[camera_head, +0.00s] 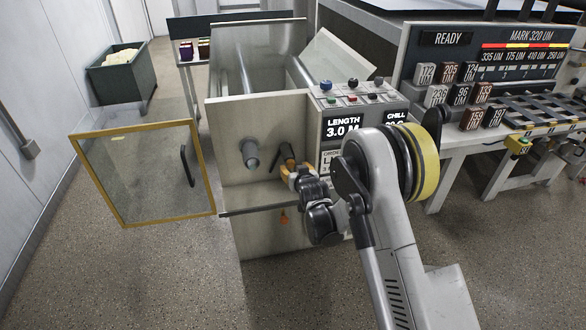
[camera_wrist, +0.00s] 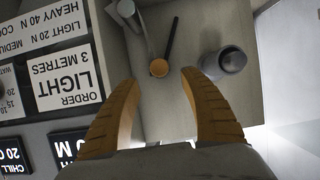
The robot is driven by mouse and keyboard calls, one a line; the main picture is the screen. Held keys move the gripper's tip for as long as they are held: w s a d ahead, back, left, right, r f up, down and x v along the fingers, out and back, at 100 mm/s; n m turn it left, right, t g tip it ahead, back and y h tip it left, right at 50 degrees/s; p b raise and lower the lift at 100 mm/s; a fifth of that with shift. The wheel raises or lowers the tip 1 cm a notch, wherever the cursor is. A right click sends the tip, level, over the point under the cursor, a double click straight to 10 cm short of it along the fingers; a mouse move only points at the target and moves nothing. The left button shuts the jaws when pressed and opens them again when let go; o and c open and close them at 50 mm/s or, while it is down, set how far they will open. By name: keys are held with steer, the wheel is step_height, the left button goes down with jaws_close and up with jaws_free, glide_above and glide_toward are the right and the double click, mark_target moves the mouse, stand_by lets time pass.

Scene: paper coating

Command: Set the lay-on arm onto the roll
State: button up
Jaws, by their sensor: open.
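The coating machine's pale front panel (camera_head: 235,125) carries a dark grey roll end (camera_head: 250,152), which also shows in the wrist view (camera_wrist: 225,62). A dark slim bar (camera_wrist: 172,35) stands between the knob and the roll end. My gripper (camera_head: 288,170) is in front of the panel, its yellow fingers (camera_wrist: 160,78) apart. The knob appears between the fingertips; contact cannot be told. The arm's contact with the roll is unclear.
A yellow-framed clear door (camera_head: 145,170) stands swung open at left. The control box (camera_head: 360,118) reads LENGTH 3.0 M. An order card (camera_wrist: 65,75) reads LIGHT, 3 METRES. A ledge (camera_head: 265,198) lies below my gripper. A bench with labelled blocks (camera_head: 470,118) stands at right.

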mark_target(291, 164)
steer(key=b+x, duration=0.2)
steer(key=x, duration=0.5)
steer(key=shift+w, duration=0.2)
jaws_close()
